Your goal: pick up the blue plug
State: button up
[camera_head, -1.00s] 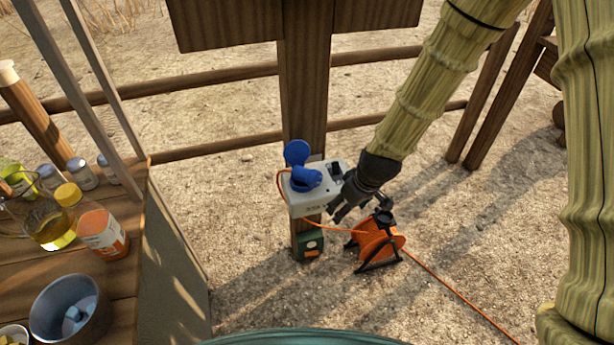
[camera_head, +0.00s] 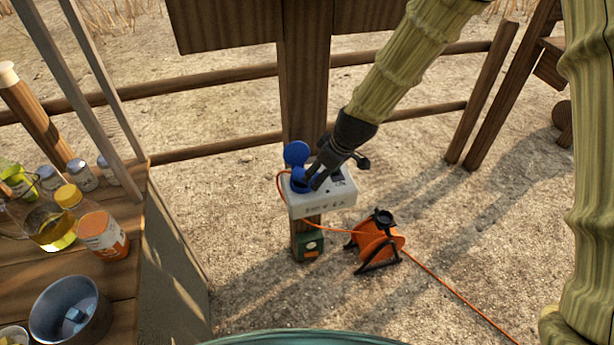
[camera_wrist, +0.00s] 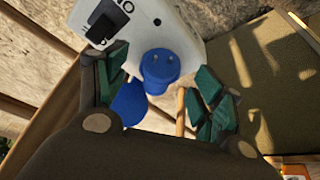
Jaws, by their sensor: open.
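The blue plug (camera_head: 300,184) sits at the left part of a white socket box (camera_head: 322,205) on a wooden post. A round blue flap (camera_head: 296,153) stands up behind it. My gripper (camera_head: 314,178) is right at the plug and partly hides it in the head view. In the wrist view, the plug (camera_wrist: 160,70) shows between the two spread fingers of my gripper (camera_wrist: 160,78), with gaps on both sides. The blue flap (camera_wrist: 129,104) is nearer the left finger. My gripper is open and holds nothing.
An orange cable (camera_head: 340,226) runs from the box to an orange cable reel (camera_head: 376,243) on the ground. A green box (camera_head: 308,245) is low on the post (camera_head: 304,90). A wooden counter (camera_head: 120,285) with jars and a bowl stands at left.

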jog(key=shift+a+p+x, duration=0.2)
jog(key=shift+p+x, duration=0.3)
jog(key=shift+x, duration=2.2)
jog(key=shift+c, duration=0.3)
jog(key=c, duration=1.2)
jog(key=shift+r, duration=0.1)
jog(key=shift+c, duration=0.2)
